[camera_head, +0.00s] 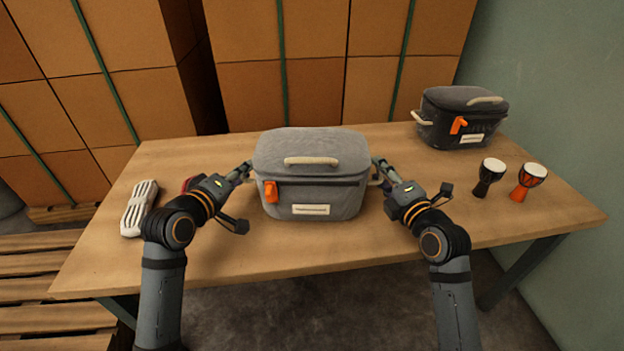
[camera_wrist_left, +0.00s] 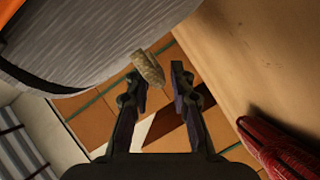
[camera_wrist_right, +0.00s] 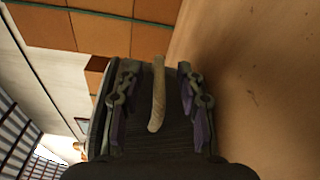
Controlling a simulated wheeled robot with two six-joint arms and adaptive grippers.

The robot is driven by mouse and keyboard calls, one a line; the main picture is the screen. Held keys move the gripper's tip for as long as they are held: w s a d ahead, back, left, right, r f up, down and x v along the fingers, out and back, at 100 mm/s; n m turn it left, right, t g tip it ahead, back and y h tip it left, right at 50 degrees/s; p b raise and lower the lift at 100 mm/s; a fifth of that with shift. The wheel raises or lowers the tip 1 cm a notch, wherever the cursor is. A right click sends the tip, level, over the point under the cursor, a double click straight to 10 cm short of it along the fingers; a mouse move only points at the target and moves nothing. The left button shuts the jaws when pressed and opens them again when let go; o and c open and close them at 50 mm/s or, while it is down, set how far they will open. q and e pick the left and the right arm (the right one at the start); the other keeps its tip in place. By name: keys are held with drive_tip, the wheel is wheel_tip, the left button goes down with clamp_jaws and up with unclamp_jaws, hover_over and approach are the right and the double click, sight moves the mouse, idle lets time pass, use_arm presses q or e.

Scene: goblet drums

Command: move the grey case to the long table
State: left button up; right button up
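The grey case (camera_head: 311,178), with a tan top handle, an orange tag and a white label, stands upright on the wooden table (camera_head: 190,260). My left gripper (camera_head: 246,169) is at its left side. In the left wrist view its fingers (camera_wrist_left: 158,88) are apart, with a tan side handle (camera_wrist_left: 148,68) near the left fingertip. My right gripper (camera_head: 379,168) is at the case's right side. In the right wrist view its fingers (camera_wrist_right: 155,90) are apart, with the other side handle (camera_wrist_right: 157,95) between them. I cannot tell whether either finger touches a handle.
A black case (camera_head: 460,118) stands at the back right. A black drum (camera_head: 488,178) and an orange drum (camera_head: 527,182) stand before it. A pale ribbed object (camera_head: 139,208) and a red object (camera_head: 190,183) lie at the left. Stacked boxes (camera_head: 300,60) rise behind the table.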

use_arm(q)
drive_tip(key=shift+w+d, duration=0.2)
drive_tip(key=shift+w, duration=0.25)
use_arm(e)
drive_tip(key=shift+w+a, duration=0.15)
drive_tip(key=shift+w, duration=0.35)
use_arm(q)
drive_tip(key=c, duration=0.4)
use_arm(e)
drive_tip(key=c, duration=0.4)
use_arm(q)
clamp_jaws()
use_arm(e)
clamp_jaws()
use_arm(q)
drive_tip(key=shift+f, duration=0.1)
